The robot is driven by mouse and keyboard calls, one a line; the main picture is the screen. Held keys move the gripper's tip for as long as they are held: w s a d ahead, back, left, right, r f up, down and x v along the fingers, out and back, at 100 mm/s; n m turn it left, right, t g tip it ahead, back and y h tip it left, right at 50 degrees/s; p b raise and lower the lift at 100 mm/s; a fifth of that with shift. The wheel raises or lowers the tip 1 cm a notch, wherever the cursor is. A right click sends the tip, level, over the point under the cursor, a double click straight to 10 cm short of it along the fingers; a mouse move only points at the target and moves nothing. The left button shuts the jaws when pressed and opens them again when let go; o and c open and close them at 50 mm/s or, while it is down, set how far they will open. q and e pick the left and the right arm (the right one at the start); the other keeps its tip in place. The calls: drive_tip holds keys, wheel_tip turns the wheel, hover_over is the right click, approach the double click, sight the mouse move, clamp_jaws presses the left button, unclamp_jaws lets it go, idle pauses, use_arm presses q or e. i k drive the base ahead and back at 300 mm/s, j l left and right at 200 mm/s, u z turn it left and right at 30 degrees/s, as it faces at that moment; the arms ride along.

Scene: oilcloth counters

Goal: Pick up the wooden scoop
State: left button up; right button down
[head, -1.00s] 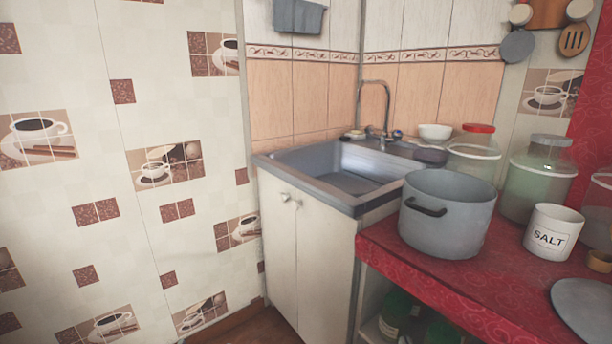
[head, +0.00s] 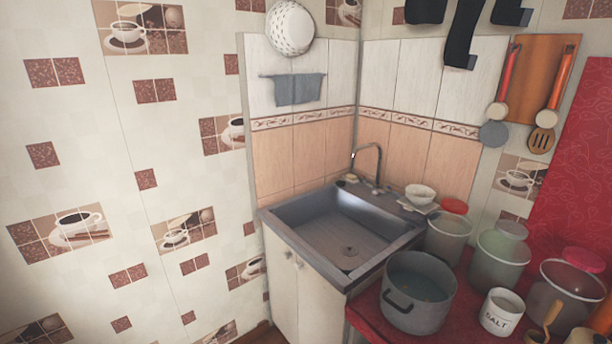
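At the bottom right edge of the head view, a small light-wood piece (head: 550,315) with a thin upright handle shows beside the salt pot; it may be the wooden scoop, but its lower part is cut off by the frame.
A red counter (head: 364,318) carries a grey pot (head: 419,292), a white salt pot (head: 502,311) and several lidded jars, including one with a red lid (head: 453,206). A metal sink (head: 330,235) adjoins it at left. The counter's right part is crowded.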

sight(532, 337)
drive_tip(key=z, duration=1.7)
